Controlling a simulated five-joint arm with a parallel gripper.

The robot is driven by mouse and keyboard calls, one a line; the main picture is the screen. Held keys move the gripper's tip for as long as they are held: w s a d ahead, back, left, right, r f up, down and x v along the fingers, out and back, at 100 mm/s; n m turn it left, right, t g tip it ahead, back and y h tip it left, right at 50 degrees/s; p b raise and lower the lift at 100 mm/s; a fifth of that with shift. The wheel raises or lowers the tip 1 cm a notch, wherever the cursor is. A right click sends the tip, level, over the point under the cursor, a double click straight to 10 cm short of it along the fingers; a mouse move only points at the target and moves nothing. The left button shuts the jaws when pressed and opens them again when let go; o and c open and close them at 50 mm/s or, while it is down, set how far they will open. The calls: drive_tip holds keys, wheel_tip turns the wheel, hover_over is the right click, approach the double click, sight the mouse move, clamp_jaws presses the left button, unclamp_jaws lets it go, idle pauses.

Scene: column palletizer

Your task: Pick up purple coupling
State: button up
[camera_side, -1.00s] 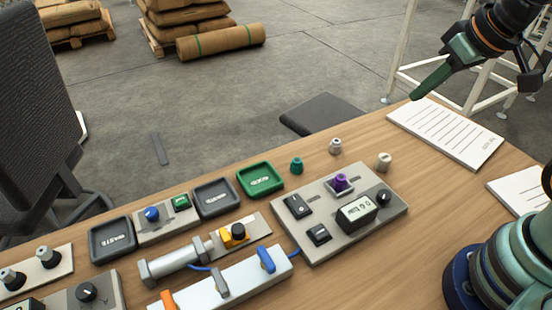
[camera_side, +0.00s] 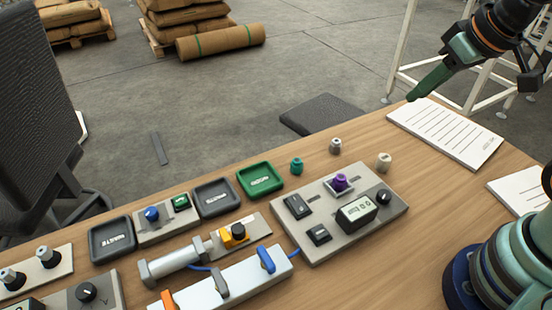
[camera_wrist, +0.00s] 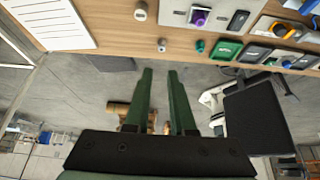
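The purple coupling (camera_side: 340,182) sits in a small square holder on the grey panel (camera_side: 375,232) with the display. In the wrist view the coupling (camera_wrist: 199,18) shows near the top edge, beyond my fingertips. My gripper (camera_side: 420,95) is up at the top right in the side view, well away from the coupling and above the table's far edge. In the wrist view my gripper (camera_wrist: 160,72) shows two green fingers apart with nothing between them.
Grey and teal small parts, a grey one (camera_side: 335,146), a teal one (camera_side: 297,166) and a beige one (camera_side: 384,162), stand behind the panel. A green tray (camera_side: 279,190) and dark trays are left. A lever valve block (camera_side: 238,275) lies in front. Printed paper (camera_side: 445,130) lies right.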

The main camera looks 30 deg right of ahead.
drive_tip(key=o, duration=0.6)
drive_tip(key=n+g, duration=0.6)
drive_tip(key=n, duration=1.1)
hover_over(341, 177)
wheel_tip(341, 177, down, 9)
drive_tip(key=f, duration=0.6)
drive_tip(key=shift+s+a+f, duration=0.1)
drive_tip(key=shift+a+f, duration=0.2)
drive_tip(key=shift+d+f, duration=0.15)
drive_tip(key=shift+f, duration=1.25)
drive_tip(key=shift+d+f, duration=0.15)
drive_tip(key=shift+f, duration=1.2)
